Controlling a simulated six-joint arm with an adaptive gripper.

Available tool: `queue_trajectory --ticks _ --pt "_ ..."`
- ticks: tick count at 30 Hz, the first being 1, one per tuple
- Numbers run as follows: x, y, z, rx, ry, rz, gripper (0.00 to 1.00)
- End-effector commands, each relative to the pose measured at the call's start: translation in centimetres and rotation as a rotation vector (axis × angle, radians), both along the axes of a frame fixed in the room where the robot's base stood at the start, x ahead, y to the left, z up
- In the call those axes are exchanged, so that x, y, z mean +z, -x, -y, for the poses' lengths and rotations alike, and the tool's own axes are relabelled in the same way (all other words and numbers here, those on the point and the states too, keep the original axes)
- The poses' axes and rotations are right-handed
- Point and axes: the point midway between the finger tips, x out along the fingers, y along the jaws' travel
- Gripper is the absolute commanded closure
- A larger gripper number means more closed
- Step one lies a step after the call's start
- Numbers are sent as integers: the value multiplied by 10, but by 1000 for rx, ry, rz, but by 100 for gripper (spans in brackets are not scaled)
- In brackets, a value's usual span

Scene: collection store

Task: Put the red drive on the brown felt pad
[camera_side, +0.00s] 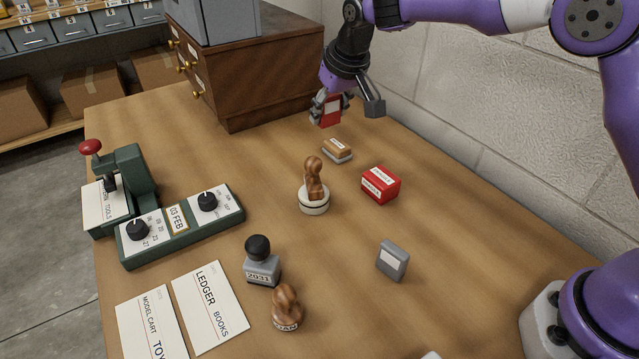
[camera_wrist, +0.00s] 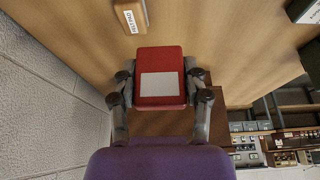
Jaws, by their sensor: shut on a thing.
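The red drive (camera_side: 329,110) is between the fingers of my gripper (camera_side: 328,106), near the right end of the wooden cabinet in the side view. My gripper is shut on it. In the wrist view the red drive (camera_wrist: 160,62), with a blank pale label, stands out between both fingers (camera_wrist: 160,85). It looks held above the table, but its height is hard to judge. A small brown block with a white label and pale base (camera_side: 337,150) lies just in front of the drive.
A red labelled box (camera_side: 381,185), a wooden-handled stamp (camera_side: 314,190) and a grey drive-like block (camera_side: 392,260) stand on the table. The wooden cabinet (camera_side: 260,85) and wall (camera_side: 480,100) are close to my gripper.

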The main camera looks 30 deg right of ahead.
Motion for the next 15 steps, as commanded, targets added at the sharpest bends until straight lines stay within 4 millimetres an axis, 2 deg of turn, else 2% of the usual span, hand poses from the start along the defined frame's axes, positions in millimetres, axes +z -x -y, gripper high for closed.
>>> queue_trajectory --ticks 3,6,11,15 --pt "-17 -15 23 -2 -1 -2 89" --pt "-26 -24 35 0 0 -1 89" --pt "-35 -28 41 4 -1 -1 89" --pt "-58 -27 41 4 0 -3 89"
